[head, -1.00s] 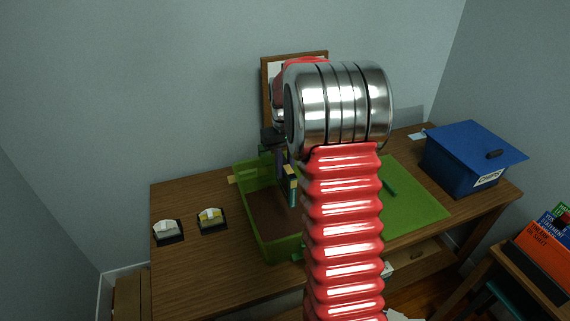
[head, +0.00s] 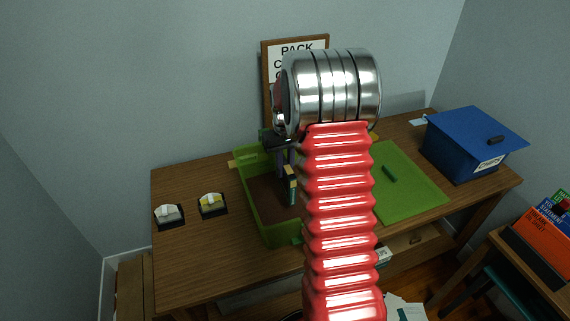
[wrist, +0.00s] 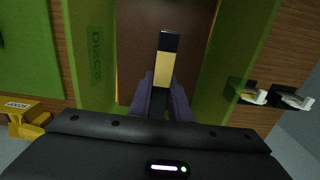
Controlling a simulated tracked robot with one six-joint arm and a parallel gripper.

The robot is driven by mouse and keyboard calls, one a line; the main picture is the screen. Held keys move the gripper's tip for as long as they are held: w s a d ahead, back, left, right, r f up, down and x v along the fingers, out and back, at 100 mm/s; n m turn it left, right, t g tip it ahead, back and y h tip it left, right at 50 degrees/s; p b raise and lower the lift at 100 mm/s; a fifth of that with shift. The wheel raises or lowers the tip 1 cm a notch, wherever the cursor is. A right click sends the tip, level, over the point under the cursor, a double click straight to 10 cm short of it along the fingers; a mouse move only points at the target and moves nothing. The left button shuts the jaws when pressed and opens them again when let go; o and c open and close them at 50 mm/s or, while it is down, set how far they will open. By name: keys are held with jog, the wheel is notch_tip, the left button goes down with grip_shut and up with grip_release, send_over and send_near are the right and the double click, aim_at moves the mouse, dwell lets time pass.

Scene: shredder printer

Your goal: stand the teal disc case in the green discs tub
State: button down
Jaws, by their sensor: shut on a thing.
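The green discs tub (head: 284,236) stands on the desk, its right side hidden behind my arm. Its wall with the word DISCS shows in the wrist view (wrist: 97,35). My gripper (wrist: 163,92) is shut on the disc case (wrist: 165,68), which has a tan label strip and dark ends. In the head view the case (head: 291,186) hangs upright, its lower part teal, over or inside the tub's opening. I cannot tell whether it touches the tub's brown floor (wrist: 135,50).
A green mat (head: 415,190) with a small dark green piece (head: 390,173) lies right of the tub. A blue lidded box (head: 460,165) stands at the right. Two small holders (head: 169,214) (head: 212,205) sit at left. A yellow object (wrist: 28,120) shows in the wrist view.

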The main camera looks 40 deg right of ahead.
jog(key=shift+f, duration=2.75)
jog(key=c, duration=1.6)
grip_release()
jog(key=shift+o, duration=0.2)
jog(key=shift+r, duration=0.1)
jog(key=shift+r, duration=3.95)
jog(key=shift+s, duration=0.2)
